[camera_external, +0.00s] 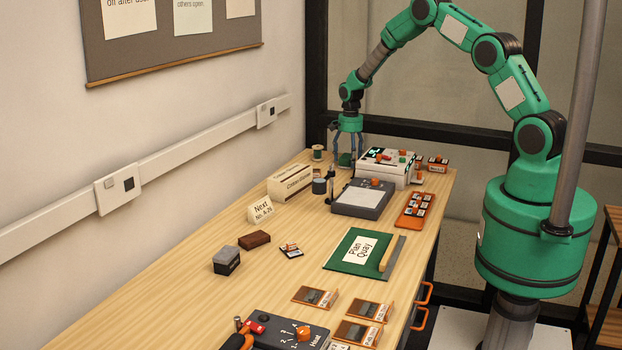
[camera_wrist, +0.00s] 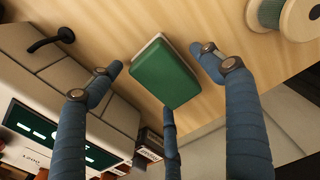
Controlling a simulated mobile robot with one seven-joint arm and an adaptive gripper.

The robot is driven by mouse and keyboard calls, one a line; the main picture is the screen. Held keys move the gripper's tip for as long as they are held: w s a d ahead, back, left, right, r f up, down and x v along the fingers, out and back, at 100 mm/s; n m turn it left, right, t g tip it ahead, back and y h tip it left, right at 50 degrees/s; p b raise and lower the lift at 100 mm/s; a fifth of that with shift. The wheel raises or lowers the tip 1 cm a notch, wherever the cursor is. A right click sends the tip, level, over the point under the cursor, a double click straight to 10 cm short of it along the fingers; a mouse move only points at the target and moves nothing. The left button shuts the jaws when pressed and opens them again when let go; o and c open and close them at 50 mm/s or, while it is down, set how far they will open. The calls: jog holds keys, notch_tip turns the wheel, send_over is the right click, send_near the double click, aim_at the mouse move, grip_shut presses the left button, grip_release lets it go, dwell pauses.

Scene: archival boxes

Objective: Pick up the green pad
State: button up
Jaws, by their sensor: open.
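The green pad (camera_wrist: 165,74) is a small rounded block with a green top and a pale edge. It lies on the wooden table, in the middle of the wrist view. In the external view it shows small and dark green (camera_external: 345,159) at the far end of the table, below my gripper (camera_external: 349,150). In the wrist view my gripper (camera_wrist: 165,85) has blue segmented fingers spread open around the pad, with one finger low in the middle. I see no clear contact between the fingers and the pad.
A white device (camera_external: 385,168) with a dark display stands close to the right of my gripper. A thread spool (camera_external: 317,153) stands to its left. A box of cards (camera_external: 290,182) and a grey scale-like device (camera_external: 362,198) lie nearer. The table's far edge is close.

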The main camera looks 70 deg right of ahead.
aim_at(350, 156)
dwell(0.4)
jog(key=c, duration=1.3)
jog(key=shift+o, duration=0.2)
jog(key=shift+r+p, duration=0.85)
jog(key=shift+r, duration=4.2)
